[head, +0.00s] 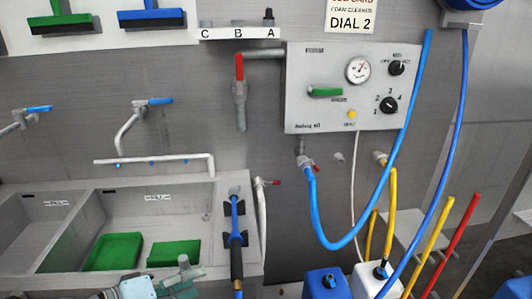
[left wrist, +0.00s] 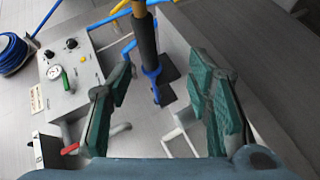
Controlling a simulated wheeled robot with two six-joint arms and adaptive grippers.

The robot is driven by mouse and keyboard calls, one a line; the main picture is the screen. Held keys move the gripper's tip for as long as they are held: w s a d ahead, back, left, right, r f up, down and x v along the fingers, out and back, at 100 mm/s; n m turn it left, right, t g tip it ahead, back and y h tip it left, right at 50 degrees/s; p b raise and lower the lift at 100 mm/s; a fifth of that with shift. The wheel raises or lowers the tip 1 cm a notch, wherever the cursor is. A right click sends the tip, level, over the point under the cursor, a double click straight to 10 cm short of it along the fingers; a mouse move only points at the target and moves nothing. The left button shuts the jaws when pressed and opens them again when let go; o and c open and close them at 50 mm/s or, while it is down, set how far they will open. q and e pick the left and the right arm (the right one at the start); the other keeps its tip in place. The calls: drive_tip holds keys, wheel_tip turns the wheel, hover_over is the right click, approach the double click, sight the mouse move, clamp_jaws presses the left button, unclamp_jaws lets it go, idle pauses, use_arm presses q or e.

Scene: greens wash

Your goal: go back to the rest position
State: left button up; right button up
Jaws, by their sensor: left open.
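My left gripper (head: 178,282) shows at the bottom edge of the head view, in front of the sink. In the left wrist view its green-padded fingers (left wrist: 165,75) stand wide apart, with nothing held between them. The blue spray wand (head: 236,218) with its black grip (head: 237,262) stands in dark clips at the sink's right rim, to the right of the gripper. In the left wrist view the black grip (left wrist: 145,38) shows beyond the gap between the fingers, apart from them. My right gripper is in neither view.
The sink (head: 210,196) holds two green trays (head: 115,251) (head: 174,254). A grey control panel (head: 335,105) with gauge and dial hangs on the wall. A blue hose (head: 330,243) loops below it. Blue and white canisters (head: 325,284) (head: 372,282) stand at the lower right.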

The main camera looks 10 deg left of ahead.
use_arm(q)
drive_tip(key=s+d+f+m+g+y, duration=0.25)
drive_tip(key=s+f+m+y, duration=0.2)
drive_tip(key=s+f, duration=0.6)
drive_tip(key=s+a+f+m+g+y, duration=0.3)
drive_tip(key=s+a+f+g+y, duration=0.15)
drive_tip(key=s+f, duration=0.35)
drive_tip(key=s+a+f+y, duration=0.1)
drive_tip(key=a+f, duration=0.1)
drive_tip(key=f, duration=0.7)
drive_tip(key=s+a+f, duration=0.1)
drive_tip(key=s+f, duration=0.1)
drive_tip(key=f, duration=0.7)
drive_tip(key=s+f+g, duration=0.2)
drive_tip(key=s+f, duration=1.1)
drive_tip(key=s, duration=0.1)
drive_tip(key=shift+s+a+f+n, duration=0.25)
drive_tip(key=shift+a+n, duration=0.1)
drive_tip(key=shift+n, duration=0.1)
drive_tip(key=shift+w, duration=0.1)
